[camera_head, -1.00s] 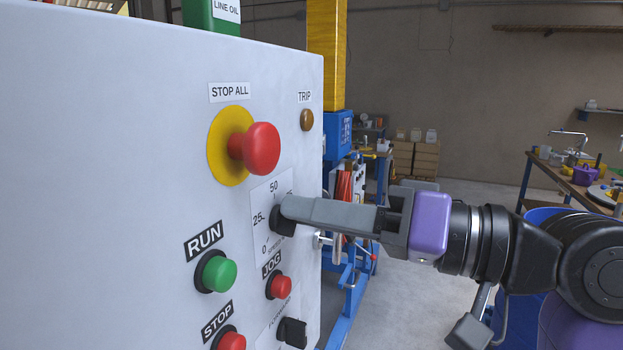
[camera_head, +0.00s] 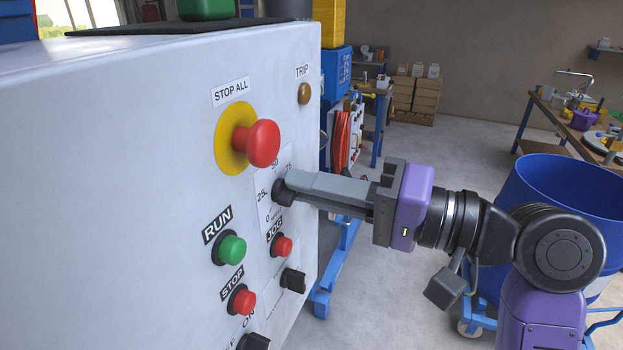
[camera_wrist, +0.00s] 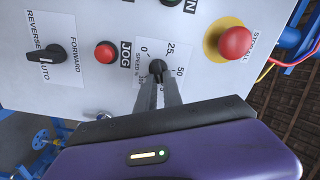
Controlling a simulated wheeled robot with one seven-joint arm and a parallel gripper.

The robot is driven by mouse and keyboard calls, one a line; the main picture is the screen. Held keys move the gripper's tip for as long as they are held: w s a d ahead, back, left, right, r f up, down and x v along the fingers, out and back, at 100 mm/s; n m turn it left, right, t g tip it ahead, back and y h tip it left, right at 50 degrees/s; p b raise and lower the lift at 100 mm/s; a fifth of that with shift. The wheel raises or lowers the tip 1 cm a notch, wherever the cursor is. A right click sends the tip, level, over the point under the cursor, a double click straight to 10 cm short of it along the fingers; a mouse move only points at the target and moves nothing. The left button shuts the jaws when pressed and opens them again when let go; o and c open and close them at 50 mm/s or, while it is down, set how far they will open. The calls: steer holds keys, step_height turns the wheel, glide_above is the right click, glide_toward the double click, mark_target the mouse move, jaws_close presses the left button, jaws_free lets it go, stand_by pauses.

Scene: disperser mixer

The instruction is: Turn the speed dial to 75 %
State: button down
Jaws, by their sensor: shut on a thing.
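The speed dial (camera_head: 282,195) is a black knob on a white scale plate on the grey-white panel, below the red STOP ALL button. In the wrist view the dial (camera_wrist: 158,66) shows with the marks 0, 25 and 50 around it; part of the scale is covered by my fingers. My gripper (camera_head: 291,188) reaches in from the right with its fingertips at the dial, shut on it. In the wrist view both fingers of my gripper (camera_wrist: 159,84) come up to the knob from below. I cannot make out which mark the dial points to.
The STOP ALL button (camera_head: 262,143) sits just above the dial. The green RUN button (camera_head: 232,249), red JOG button (camera_head: 282,246) and red STOP button (camera_head: 243,301) are below. A black FORWARD/REVERSE selector (camera_wrist: 45,55) is beside JOG. A blue drum (camera_head: 560,190) stands behind my arm.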

steer(key=c, duration=1.5)
jaws_free()
steer(key=b+v, duration=0.2)
steer(key=v, duration=0.5)
steer(key=shift+s+d, duration=0.1)
steer(key=shift+d, duration=0.3)
